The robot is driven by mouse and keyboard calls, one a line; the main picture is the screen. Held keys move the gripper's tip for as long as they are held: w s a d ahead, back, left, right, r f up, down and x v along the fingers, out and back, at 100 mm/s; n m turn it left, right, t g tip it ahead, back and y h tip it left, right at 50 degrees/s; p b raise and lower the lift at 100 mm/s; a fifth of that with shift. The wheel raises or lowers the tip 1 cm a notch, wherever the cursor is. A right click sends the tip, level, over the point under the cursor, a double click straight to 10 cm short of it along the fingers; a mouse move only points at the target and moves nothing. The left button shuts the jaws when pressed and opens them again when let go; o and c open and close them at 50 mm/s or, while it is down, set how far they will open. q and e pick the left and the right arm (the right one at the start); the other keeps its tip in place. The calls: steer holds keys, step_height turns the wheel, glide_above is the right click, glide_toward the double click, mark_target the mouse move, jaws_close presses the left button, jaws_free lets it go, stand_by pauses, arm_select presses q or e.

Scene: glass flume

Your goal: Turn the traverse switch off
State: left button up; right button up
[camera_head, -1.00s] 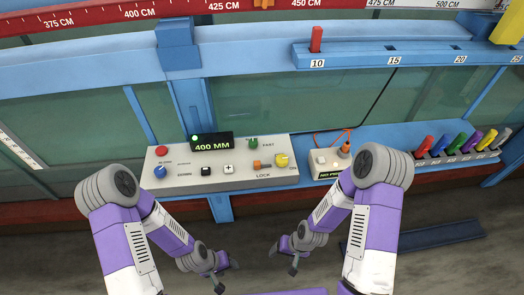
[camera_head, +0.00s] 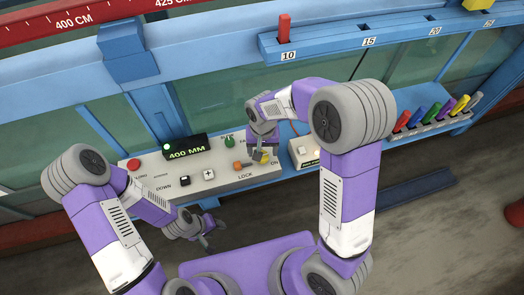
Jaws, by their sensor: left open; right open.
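The grey control panel (camera_head: 222,185) lies below the glass wall. A yellow knob (camera_head: 263,158) sits at its right end beside partly covered lettering that seems to read ON; I take it as the switch, though its label is not readable. My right gripper (camera_head: 260,156) is open and right at the yellow knob, partly hiding it; I cannot tell whether they touch. An orange lock piece (camera_head: 238,166) is just left of it. My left gripper (camera_head: 208,241) is open and empty, low in front of the panel.
The panel also has a red button (camera_head: 134,164), a black button (camera_head: 185,181), a white plus button (camera_head: 208,174), a green knob (camera_head: 230,142) and a display (camera_head: 187,147) reading 400 MM. A small box (camera_head: 303,151) stands right of it. Several coloured handles (camera_head: 438,111) stand further right.

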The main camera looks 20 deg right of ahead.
steer(key=f, duration=0.2)
steer(key=shift+w+f, duration=0.35)
steer(key=shift+s+f, duration=0.2)
steer(key=shift+f, duration=0.05)
steer(key=c, duration=1.1)
